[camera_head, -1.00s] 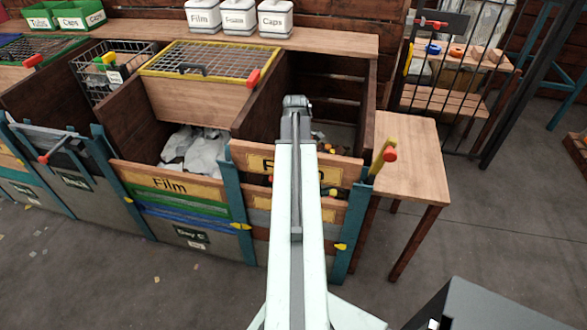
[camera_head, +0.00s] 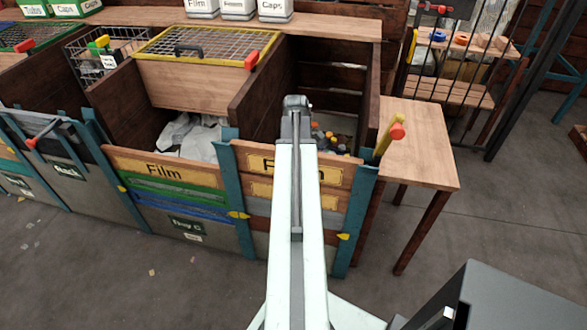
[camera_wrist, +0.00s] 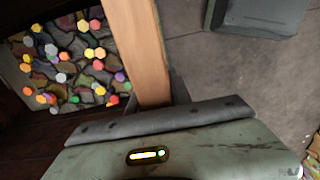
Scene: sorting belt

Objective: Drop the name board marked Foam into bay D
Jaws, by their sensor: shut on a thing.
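A wooden name board (camera_head: 258,164) with a yellow plate lies across the top of the right bay's front, between teal posts. The wrist view shows a plain wooden board edge (camera_wrist: 135,45) running up to a grey bolted bar. The right bay (camera_head: 362,95) holds coloured caps, also seen in the wrist view. No bay D sign is visible.
The bay to the left has a Film board (camera_head: 168,171), a Bay C sign (camera_head: 187,224) and pale film inside. A wooden side table (camera_head: 425,150) and a yellow, red-ended handle (camera_head: 390,138) stand at the right.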

